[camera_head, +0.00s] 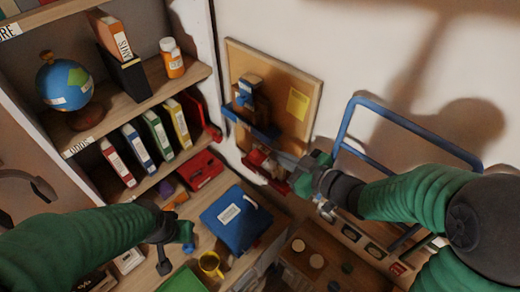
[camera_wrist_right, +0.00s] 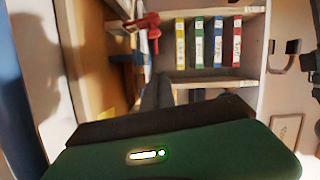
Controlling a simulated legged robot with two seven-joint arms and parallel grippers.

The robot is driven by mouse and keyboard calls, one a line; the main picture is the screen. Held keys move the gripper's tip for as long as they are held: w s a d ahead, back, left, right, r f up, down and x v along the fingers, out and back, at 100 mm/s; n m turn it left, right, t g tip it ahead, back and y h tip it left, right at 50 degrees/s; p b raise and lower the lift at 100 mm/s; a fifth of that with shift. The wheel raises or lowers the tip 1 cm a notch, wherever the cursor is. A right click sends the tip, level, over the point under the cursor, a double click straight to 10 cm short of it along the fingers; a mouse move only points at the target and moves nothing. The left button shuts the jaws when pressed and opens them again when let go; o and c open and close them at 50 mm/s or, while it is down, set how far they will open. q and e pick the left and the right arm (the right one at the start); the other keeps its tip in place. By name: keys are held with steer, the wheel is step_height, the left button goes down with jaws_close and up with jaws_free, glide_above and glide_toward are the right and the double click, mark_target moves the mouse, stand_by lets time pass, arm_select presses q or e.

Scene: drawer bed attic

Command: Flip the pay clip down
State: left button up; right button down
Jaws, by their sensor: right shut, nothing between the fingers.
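A framed cork board (camera_head: 299,75) hangs on the wall with a yellow note on it. A blue holder (camera_head: 252,124) sits on the board, and a red clip-like part (camera_head: 262,163) is below it. I cannot tell which part is the pay clip, as no label is readable. My right gripper (camera_head: 284,161) is shut and empty, its tips close to the red part; contact is unclear. The wrist view shows a red part (camera_wrist_right: 148,30) beyond the dark fingers (camera_wrist_right: 158,92). My left gripper (camera_head: 180,243) hangs over the desk; its finger opening is unclear.
A shelf unit on the left holds a globe (camera_head: 65,85), an orange bottle (camera_head: 171,58) and several coloured binders (camera_head: 157,134). A blue folder (camera_head: 236,218) and a yellow mug (camera_head: 210,264) are on the desk. A blue rail (camera_head: 410,128) stands near my right arm.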

steer(key=p, duration=0.1)
glide_above(259, 163)
steer(key=shift+s+a+f, duration=0.1)
steer(key=shift+s+f, duration=0.1)
steer(key=shift+f, duration=0.35)
steer(key=shift+s+f, duration=0.2)
steer(key=shift+f, duration=0.35)
steer(key=f, duration=0.1)
steer(key=f+p, duration=0.1)
steer(key=f, duration=0.1)
steer(key=shift+w+f, duration=0.2)
steer(key=shift+w, duration=0.15)
steer(key=shift+d+f, duration=0.2)
steer(key=shift+f, duration=0.2)
